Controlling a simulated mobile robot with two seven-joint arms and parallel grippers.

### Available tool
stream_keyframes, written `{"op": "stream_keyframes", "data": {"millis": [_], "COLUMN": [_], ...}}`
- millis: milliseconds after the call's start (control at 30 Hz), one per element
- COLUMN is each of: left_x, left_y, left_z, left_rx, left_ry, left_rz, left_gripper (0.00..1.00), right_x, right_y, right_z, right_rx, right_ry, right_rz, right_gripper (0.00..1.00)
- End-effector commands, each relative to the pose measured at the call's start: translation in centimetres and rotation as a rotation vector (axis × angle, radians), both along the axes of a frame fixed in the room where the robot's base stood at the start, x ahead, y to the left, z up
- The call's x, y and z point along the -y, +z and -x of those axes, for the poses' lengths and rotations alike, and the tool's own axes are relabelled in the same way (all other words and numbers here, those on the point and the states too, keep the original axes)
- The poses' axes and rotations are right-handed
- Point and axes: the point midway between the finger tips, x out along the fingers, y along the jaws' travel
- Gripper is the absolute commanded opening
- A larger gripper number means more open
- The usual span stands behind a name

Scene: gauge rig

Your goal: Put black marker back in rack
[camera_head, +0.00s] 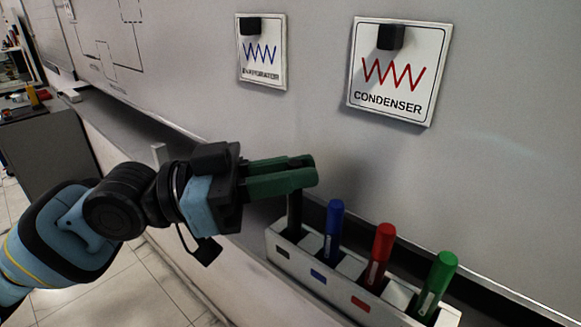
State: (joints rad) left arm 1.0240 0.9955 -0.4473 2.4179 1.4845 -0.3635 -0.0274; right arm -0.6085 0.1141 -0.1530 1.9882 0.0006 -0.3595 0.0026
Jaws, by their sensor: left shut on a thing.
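My left gripper (302,175) reaches in from the left with its green fingers shut on the black marker (295,214). The fingers cover the marker's upper part. The marker is upright at the leftmost slot of the pale rack (322,291), the slot with a black label. Its lower end is at or inside that slot; I cannot tell how deep it is. A blue marker (334,231), a red marker (380,254) and a green marker (434,286) stand upright in the other slots. My right gripper is out of view.
The rack stands on a ledge against a grey wall board. Above hang an evaporator card (262,75) and a condenser card (398,105), each under a black clip. A dark grey cabinet (50,148) is at the far left. Tiled floor shows below.

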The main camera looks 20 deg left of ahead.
Motion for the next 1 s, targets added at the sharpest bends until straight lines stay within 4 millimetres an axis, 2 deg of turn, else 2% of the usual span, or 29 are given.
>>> {"op": "stream_keyframes", "data": {"millis": [267, 300, 467, 667, 833, 1000], "left_x": [0.0, 0.0, 0.0, 0.0, 0.01, 0.01], "left_y": [-0.07, -0.07, -0.08, -0.09, -0.09, -0.09], "left_z": [0.01, 0.01, 0.01, 0.01, 0.01, 0.01], "left_rx": [0.001, 0.001, 0.0, 0.0, 0.0, 0.0], "left_ry": [0.0, 0.0, 0.0, 0.0, 0.0, 0.0], "left_rz": [0.0, 0.0, 0.0, 0.0, 0.0, 0.0], "left_gripper": [0.0, 0.2, 0.4, 0.41, 0.64, 0.65], "right_x": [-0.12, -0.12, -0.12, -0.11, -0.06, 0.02], "right_y": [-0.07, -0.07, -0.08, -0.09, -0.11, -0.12], "right_z": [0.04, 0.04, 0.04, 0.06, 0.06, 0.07], "right_rx": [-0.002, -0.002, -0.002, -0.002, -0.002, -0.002], "right_ry": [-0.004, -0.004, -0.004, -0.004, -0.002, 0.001], "right_rz": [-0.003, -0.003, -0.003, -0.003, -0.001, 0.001], "right_gripper": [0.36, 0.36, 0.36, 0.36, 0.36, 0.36]}}
